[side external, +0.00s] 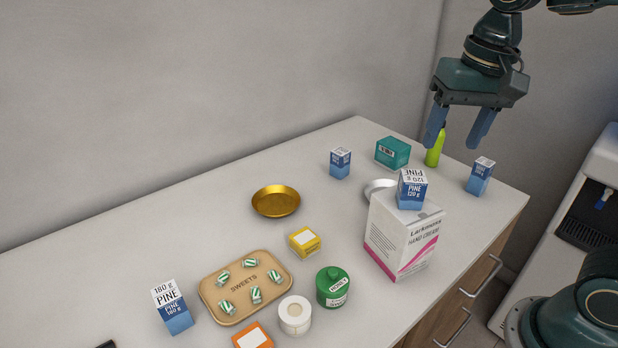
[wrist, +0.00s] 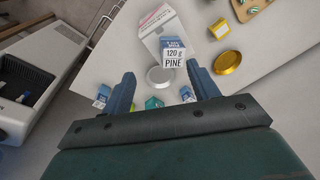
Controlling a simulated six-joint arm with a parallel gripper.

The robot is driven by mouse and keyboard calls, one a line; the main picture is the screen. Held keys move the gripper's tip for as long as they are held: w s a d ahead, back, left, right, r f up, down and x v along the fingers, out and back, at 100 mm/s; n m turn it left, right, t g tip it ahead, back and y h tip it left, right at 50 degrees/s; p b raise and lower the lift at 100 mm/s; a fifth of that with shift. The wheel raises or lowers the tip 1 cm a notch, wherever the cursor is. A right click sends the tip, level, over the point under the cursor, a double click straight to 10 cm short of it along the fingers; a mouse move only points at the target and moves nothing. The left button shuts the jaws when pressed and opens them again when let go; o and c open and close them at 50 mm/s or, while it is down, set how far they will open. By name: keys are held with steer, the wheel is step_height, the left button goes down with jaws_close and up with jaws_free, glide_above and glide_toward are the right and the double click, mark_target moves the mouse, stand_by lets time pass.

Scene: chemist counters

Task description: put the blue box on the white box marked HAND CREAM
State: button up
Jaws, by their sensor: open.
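A blue and white box marked PINE 120 g (side external: 411,194) stands upright on top of the white box marked HAND CREAM (side external: 396,243). In the wrist view the blue box (wrist: 174,55) shows between my fingers and the white box (wrist: 154,31) beyond it, partly covered. My gripper (side external: 455,142) is open and empty, above the counter's far right end, up and to the right of the two boxes and apart from them. It also shows in the wrist view (wrist: 160,80).
Similar blue boxes stand at the back (side external: 340,163), far right (side external: 479,178) and front left (side external: 172,308). A teal box (side external: 393,153) and green bottle (side external: 434,152) stand below my gripper. A gold dish (side external: 276,201), sweets tray (side external: 211,303) and green jar (side external: 332,288) lie left.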

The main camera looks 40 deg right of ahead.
steer(key=s+d+f+n+t, duration=0.1)
steer(key=s+f+n+t, duration=0.2)
steer(key=s+n, duration=0.3)
steer(key=s, duration=0.3)
steer(key=shift+d+t, duration=0.2)
steer(key=shift+t, duration=0.2)
steer(key=shift+s+f, duration=0.1)
